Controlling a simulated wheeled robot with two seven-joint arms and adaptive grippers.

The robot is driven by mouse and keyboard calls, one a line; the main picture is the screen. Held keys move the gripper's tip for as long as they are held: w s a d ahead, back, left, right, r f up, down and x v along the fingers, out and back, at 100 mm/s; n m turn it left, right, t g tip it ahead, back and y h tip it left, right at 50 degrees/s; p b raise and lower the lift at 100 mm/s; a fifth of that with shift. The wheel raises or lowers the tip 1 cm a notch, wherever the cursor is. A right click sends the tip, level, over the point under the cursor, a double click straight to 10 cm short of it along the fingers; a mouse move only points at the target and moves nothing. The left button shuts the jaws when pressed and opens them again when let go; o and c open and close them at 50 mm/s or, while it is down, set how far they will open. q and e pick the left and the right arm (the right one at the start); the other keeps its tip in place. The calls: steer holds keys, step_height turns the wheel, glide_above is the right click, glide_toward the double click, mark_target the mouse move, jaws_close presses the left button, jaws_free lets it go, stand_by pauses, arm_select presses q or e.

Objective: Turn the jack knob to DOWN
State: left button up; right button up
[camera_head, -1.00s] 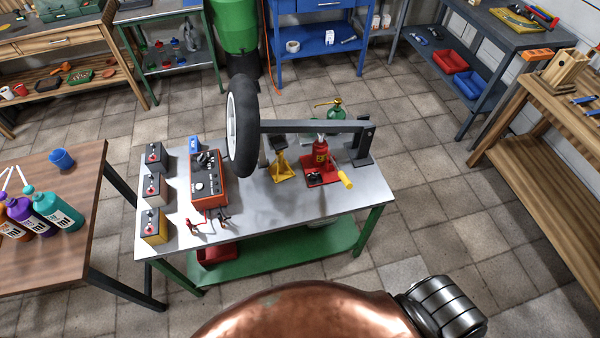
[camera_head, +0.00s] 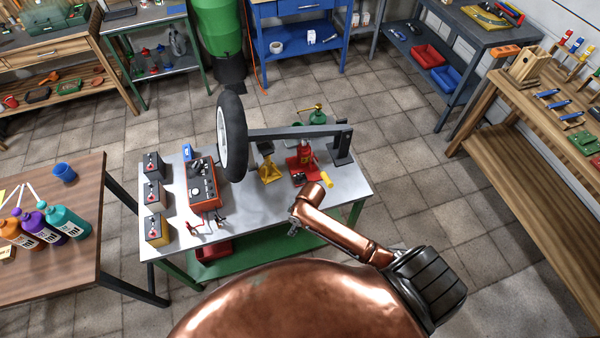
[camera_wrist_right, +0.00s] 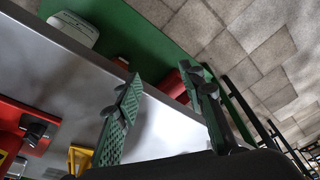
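The red bottle jack (camera_head: 303,158) stands on its red base on the grey table (camera_head: 255,212), with a yellow-ended handle (camera_head: 326,180) at its front right. A dark knob on the jack base shows at the left of the right wrist view (camera_wrist_right: 35,130); its setting is unreadable. My right gripper (camera_head: 294,226) is near the table's front edge, in front of the jack. In the wrist view my right gripper (camera_wrist_right: 162,82) has its two green fingers spread, with nothing between them. It is apart from the knob. My left gripper is out of view.
A yellow jack stand (camera_head: 270,170) is left of the jack. A wheel (camera_head: 231,138) on a grey beam (camera_head: 290,131) stands over the tabletop. The front middle of the table is clear.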

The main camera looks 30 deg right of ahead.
steer(key=w+d, duration=0.1)
steer(key=w, duration=0.2)
steer(key=w+d+n, duration=0.1)
steer(key=w, duration=0.1)
steer(key=w+d+r+n+g+h, duration=0.1)
steer(key=w+d, duration=0.1)
steer(key=w, duration=0.1)
steer(key=shift+w, duration=0.3)
step_height(320, 180, up, 7)
steer(key=h, duration=0.1)
glide_above(300, 175)
steer(key=shift+w+d+f+g, duration=0.1)
steer(key=shift+w+f+g, duration=0.05)
steer(key=shift+g, duration=0.15)
step_height(300, 175, down, 8)
steer(key=shift+r+b, duration=0.2)
steer(key=shift+b, duration=0.2)
jaws_close()
